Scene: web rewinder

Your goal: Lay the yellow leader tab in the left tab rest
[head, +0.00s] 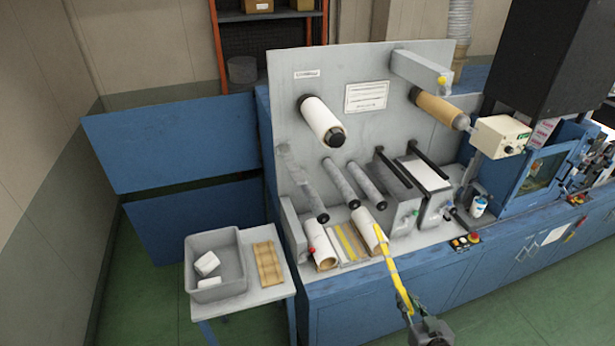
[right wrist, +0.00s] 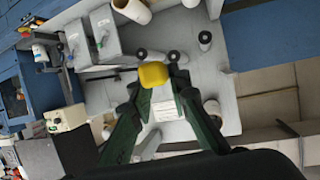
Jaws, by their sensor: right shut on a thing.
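A yellow strip, which I take as the leader tab (head: 394,274), runs from beside the right-hand paper roll on the machine's deck down to my right gripper (head: 413,316). My right gripper is shut on its near end. In the right wrist view a yellow piece (right wrist: 153,75) shows at the tips of my right gripper (right wrist: 152,86). A flat rack with yellow and brown strips (head: 346,243) lies between two paper rolls on the deck. I cannot tell which part is the left tab rest. My left gripper is not in view.
A grey bin (head: 216,288) with white blocks and a wooden tray (head: 268,263) stand on a side table at the left. Rollers, a white roll (head: 321,120) and a brown roll (head: 437,108) stick out from the upright panel. Grey boxes (head: 398,206) stand right of the rack.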

